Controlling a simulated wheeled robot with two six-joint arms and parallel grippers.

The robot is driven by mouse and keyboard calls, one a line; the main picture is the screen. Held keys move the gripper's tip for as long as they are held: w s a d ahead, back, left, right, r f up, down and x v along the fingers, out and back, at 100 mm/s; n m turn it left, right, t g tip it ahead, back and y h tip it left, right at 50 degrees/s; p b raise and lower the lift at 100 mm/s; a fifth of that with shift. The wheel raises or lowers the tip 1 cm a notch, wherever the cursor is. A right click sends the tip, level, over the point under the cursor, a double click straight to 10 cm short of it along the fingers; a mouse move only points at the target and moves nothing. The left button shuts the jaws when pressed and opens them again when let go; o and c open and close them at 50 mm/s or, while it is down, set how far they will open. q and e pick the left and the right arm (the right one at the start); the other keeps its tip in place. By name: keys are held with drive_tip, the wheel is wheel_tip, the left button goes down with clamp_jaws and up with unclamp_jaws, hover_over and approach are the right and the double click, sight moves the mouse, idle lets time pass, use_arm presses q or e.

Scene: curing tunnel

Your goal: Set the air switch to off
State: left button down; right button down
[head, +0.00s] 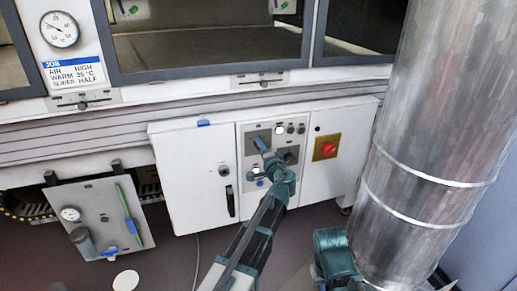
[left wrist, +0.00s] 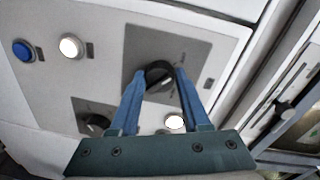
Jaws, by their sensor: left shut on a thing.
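A black rotary knob (left wrist: 158,76), which I take for the air switch, sits on a grey square plate (left wrist: 190,50) of the control panel. Its label is too small to read. In the left wrist view the blue fingers of my left gripper (left wrist: 158,80) stand on both sides of the knob and are shut on it. In the head view my left gripper (head: 261,144) reaches the upper left plate (head: 252,136) of the panel and hides the knob. The knob's exact pointer position is unclear.
A second knob (head: 290,157) sits lower right on the panel. A red button (head: 326,149) on yellow is farther right. White lamps and a blue button (left wrist: 23,50) are nearby. A large metal duct (head: 430,150) stands at right.

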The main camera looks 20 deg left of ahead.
use_arm(q)
drive_tip(key=shift+d+r, duration=0.1)
drive_tip(key=shift+c, duration=2.2)
unclamp_jaws()
drive_tip(key=shift+o, duration=0.3)
drive_tip(key=shift+s, duration=0.1)
drive_tip(key=v, duration=1.3)
drive_tip(key=shift+s+d+p, duration=0.25)
drive_tip(key=shift+s+p, duration=0.05)
drive_tip(key=shift+p, duration=0.15)
drive_tip(key=shift+r, duration=0.15)
